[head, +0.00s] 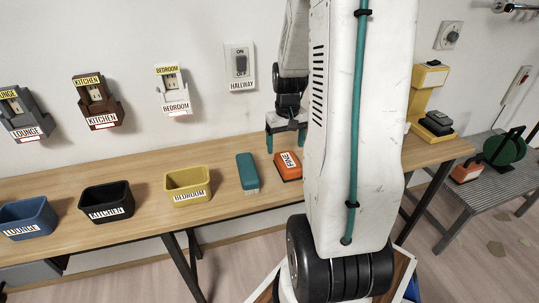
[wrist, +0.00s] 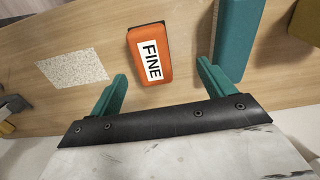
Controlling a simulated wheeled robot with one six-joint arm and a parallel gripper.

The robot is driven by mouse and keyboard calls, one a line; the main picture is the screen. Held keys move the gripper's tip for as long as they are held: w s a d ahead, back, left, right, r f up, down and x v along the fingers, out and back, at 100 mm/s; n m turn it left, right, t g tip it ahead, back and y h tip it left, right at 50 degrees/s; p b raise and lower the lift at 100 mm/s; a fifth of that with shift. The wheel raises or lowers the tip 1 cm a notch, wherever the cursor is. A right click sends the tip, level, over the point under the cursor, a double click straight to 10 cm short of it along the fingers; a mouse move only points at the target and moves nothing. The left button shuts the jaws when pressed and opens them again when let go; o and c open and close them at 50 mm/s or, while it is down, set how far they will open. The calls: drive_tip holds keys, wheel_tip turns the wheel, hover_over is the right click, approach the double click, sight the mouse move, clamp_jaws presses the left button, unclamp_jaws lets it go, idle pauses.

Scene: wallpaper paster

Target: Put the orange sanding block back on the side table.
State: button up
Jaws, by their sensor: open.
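The orange sanding block (head: 288,165) with a white FINE label lies on the wooden workbench, just left of my arm. In the wrist view the orange block (wrist: 150,55) lies ahead of and between my two teal fingers. My gripper (head: 286,139) is open and empty, pointing down over the bench close behind the block in the head view; the fingers also show in the wrist view (wrist: 161,72). The side table (head: 485,186) is a grey slatted stand at the far right. Another orange block (head: 466,173) with a pale label sits on it.
A teal brush-like block (head: 247,172) lies left of the orange block. Yellow (head: 188,183), black (head: 107,203) and blue (head: 28,219) bins stand farther left. A yellow machine (head: 428,100) stands on the bench's right end. A green reel (head: 504,149) is on the side table.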

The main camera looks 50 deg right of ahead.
drive_tip(key=s+a+r+n+t, duration=0.1)
drive_tip(key=s+a+r+n, duration=0.15)
drive_tip(key=a+r, duration=0.7)
drive_tip(key=s+a+r+n, duration=0.25)
drive_tip(key=a+r, duration=0.45)
drive_tip(key=a, duration=0.6)
drive_tip(key=s+a+r, duration=0.2)
drive_tip(key=s+a, duration=0.4)
drive_tip(key=s, duration=0.1)
drive_tip(key=shift+s+n, duration=0.4)
